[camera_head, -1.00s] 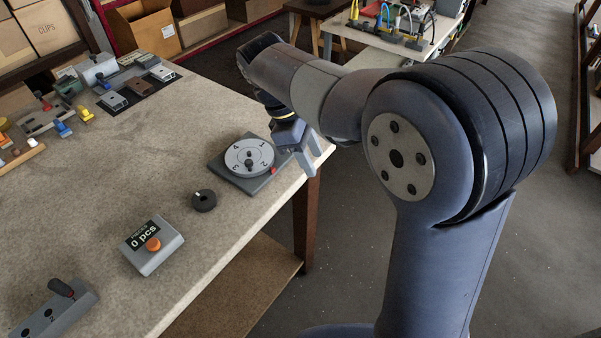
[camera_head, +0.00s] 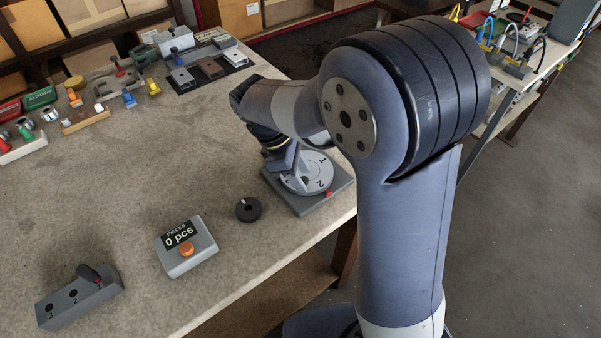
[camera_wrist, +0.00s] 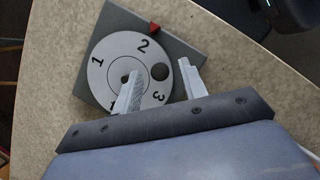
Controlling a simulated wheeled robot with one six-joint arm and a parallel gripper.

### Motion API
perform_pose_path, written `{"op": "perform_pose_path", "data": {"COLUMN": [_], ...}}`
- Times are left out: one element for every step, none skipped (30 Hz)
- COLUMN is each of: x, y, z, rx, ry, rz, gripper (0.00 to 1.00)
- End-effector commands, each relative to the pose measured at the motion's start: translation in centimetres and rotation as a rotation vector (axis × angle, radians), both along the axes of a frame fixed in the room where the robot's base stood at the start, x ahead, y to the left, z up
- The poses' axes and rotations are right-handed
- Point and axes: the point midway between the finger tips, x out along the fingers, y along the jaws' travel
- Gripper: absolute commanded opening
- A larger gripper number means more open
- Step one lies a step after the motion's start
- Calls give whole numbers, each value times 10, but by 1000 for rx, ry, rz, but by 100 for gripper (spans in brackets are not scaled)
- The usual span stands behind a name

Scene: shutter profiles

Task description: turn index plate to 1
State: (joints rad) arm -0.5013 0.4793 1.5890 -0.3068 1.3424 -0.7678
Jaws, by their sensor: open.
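The index plate is a light grey numbered disc (camera_head: 318,172) on a dark grey square base (camera_head: 338,196) at the table's right edge. A red marker (camera_wrist: 154,29) sits on the base, nearest the number 2; the 1 is further round to the left. In the head view my arm hides part of the disc.
A black round dial (camera_head: 248,209), a piece counter reading 0 pcs (camera_head: 187,246) and a grey block with a lever (camera_head: 80,296) stand along the near table edge. Trays and coloured parts are at the back left. The middle of the table (camera_head: 160,160) is clear.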

Motion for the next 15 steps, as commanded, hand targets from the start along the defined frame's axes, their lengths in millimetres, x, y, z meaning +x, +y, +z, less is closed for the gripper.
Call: {"op": "perform_pose_path", "data": {"x": [0,-1,-1,-1,0,0,0,0,0,0,0,0,0,0,0], "y": [-1,-2,-2,-2,-2,-2,-2,-2,-2,-2,-2,-2,-2,-2,-2], "z": [-2,-3,-4,-4,-4,-4,-4,-4,-4,-4,-4,-4,-4,-4,-4], "rx": [-1,-1,-1,-1,0,0,0,0,0,0,0,0,0,0,0], "ry": [1,1,1,0,0,0,0,0,0,0,0,0,0,0,0], "rz": [0,0,0,0,0,0,0,0,0,0,0,0,0,0,0], "gripper": [41,41,41,41,41,41,41,41,41,41,38,35,32,30,27]}}
